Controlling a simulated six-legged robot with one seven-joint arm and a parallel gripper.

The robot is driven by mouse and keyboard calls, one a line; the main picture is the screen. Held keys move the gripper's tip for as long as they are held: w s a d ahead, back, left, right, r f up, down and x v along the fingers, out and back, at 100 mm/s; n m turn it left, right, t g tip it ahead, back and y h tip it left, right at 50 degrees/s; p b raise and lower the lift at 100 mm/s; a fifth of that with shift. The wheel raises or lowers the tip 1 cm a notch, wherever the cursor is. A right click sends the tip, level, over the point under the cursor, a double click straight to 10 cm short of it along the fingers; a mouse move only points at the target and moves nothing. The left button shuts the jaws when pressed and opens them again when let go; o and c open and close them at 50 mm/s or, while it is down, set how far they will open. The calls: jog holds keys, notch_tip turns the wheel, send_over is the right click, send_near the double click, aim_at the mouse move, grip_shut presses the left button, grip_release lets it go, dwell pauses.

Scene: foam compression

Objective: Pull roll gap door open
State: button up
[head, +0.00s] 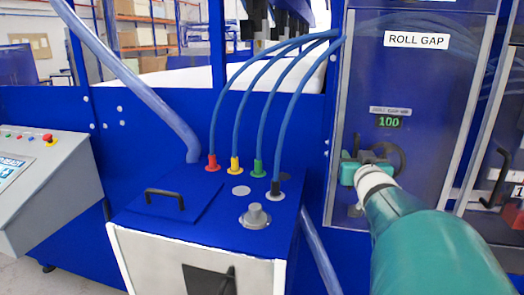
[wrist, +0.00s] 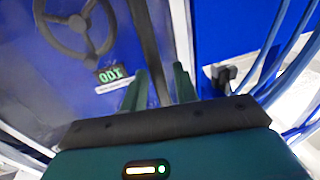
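The roll gap door (head: 405,85) is a clear panel in a grey frame, marked ROLL GAP, at the right of the head view. It looks closed. Behind it are a dark handwheel (head: 392,153) and a green display reading 100 (head: 389,122). The wrist view shows the handwheel (wrist: 78,22) and display (wrist: 112,74) upside down. My teal gripper (head: 362,166) is in front of the door's lower left part. In the wrist view my gripper (wrist: 160,86) has its fingers apart, with the door's frame edge showing between them. I cannot tell whether they touch it. No door handle is clearly visible.
A blue box (head: 190,215) with a black handle and several coloured hose fittings stands left of the door. Blue hoses (head: 262,85) arch above it. A grey control console (head: 45,175) with a red button is at far left. Another panel with a red part is at far right.

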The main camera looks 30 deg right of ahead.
jog(key=shift+c, duration=0.9)
grip_shut()
jog(key=shift+s+a, duration=0.15)
jog(key=shift+a, duration=0.05)
